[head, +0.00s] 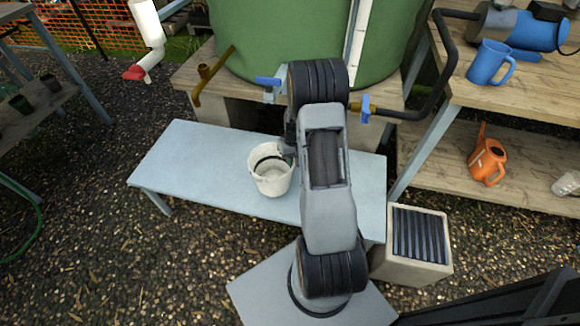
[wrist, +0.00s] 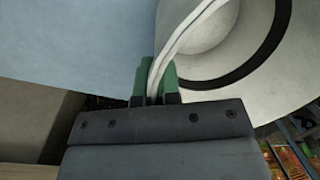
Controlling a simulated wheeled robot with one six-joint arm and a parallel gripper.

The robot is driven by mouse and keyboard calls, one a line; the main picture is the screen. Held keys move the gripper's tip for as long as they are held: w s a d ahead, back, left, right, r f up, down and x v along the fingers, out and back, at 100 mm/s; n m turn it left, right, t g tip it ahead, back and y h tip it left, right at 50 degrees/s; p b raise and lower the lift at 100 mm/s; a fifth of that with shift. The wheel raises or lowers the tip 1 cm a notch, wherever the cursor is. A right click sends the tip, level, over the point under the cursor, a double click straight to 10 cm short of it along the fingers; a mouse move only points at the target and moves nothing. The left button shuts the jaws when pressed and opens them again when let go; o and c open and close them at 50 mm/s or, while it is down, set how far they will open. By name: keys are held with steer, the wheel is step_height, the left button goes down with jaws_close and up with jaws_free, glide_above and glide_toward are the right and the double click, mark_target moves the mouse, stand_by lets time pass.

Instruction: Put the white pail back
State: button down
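The white pail (head: 270,178) is upright at the pale blue bench (head: 205,155), near its middle. I cannot tell whether its base touches the bench top. A dark band runs round its inside. In the wrist view the pail (wrist: 215,75) fills the upper right, open side towards the camera. My gripper (wrist: 156,85) has its green-padded fingers on either side of the pail's white rim, closed on it. In the head view my gripper is at the pail's right edge, mostly hidden behind my arm.
A green tank (head: 270,40) stands behind the bench, with a brass pipe (head: 205,82) and blue-handled taps (head: 366,106) in front. Wooden shelves at right hold a blue jug (head: 489,63) and an orange watering can (head: 487,160). A ridged-top box (head: 420,240) stands at the bench's right end.

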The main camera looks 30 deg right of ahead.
steer(key=shift+w+f, duration=0.2)
steer(key=shift+f, duration=0.05)
steer(key=shift+w+d+f+b, duration=0.15)
steer(key=shift+f+b, duration=0.25)
steer(key=shift+f, duration=0.55)
steer(key=shift+w+a+f+b, duration=0.15)
steer(key=shift+f+b, duration=0.25)
steer(key=shift+f, duration=0.5)
steer(key=shift+d+f, duration=0.1)
steer(key=c, duration=1.3)
jaws_free()
steer(key=shift+c, duration=0.2)
